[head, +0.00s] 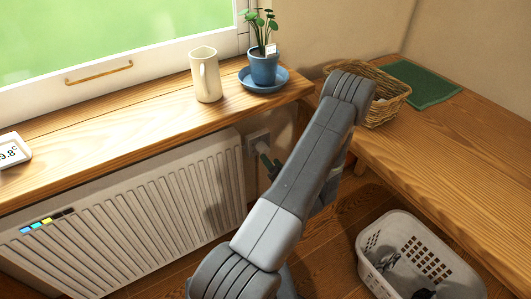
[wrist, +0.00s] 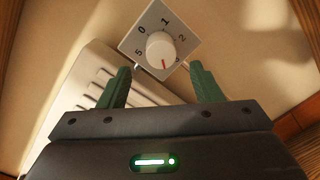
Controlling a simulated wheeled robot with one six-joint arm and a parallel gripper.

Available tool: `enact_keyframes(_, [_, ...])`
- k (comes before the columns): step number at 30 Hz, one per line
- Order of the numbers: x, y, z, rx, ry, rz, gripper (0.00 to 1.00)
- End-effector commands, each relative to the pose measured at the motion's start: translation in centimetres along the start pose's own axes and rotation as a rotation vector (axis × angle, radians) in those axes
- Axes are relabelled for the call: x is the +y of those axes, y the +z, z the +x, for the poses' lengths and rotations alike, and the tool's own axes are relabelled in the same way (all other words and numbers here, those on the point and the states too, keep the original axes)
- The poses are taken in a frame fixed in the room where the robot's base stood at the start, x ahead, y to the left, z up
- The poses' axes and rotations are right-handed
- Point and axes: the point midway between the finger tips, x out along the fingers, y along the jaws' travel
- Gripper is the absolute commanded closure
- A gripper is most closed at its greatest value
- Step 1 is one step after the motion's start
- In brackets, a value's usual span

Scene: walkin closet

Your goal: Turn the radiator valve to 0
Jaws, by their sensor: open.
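The radiator valve shows in the wrist view as a round white knob (wrist: 160,48) on a square grey plate with numbers, tilted in the picture. The 0, 1, 2 and 5 are readable. The knob's red mark points toward the bottom of the picture, away from the 0 at upper left; the number by it is not readable. My gripper (wrist: 161,69) is open, its two green fingers apart, with the knob showing between and beyond the tips. Contact cannot be told. In the head view my gripper (head: 269,165) is beside the valve plate (head: 257,139), partly hidden by my arm.
The white radiator (head: 130,220) fills the wall left of the valve, under a wooden sill (head: 150,112). A cream jug (head: 206,80) and a potted plant (head: 264,65) stand on the sill. A wicker basket (head: 390,103) sits on the right bench; a white laundry basket (head: 405,240) stands below.

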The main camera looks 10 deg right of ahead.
Motion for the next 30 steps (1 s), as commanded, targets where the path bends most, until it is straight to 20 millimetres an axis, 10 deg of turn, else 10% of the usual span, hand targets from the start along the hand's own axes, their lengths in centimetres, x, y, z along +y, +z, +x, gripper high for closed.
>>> enact_keyframes(9, [0.0, 0.0, 4.7, 0.000, 0.002, 0.000, 0.41])
enact_keyframes(21, [0.0, 0.0, 5.3, 0.000, 0.000, 0.001, 0.41])
enact_keyframes(30, [0.0, 0.0, 5.3, 0.000, 0.000, 0.000, 0.86])
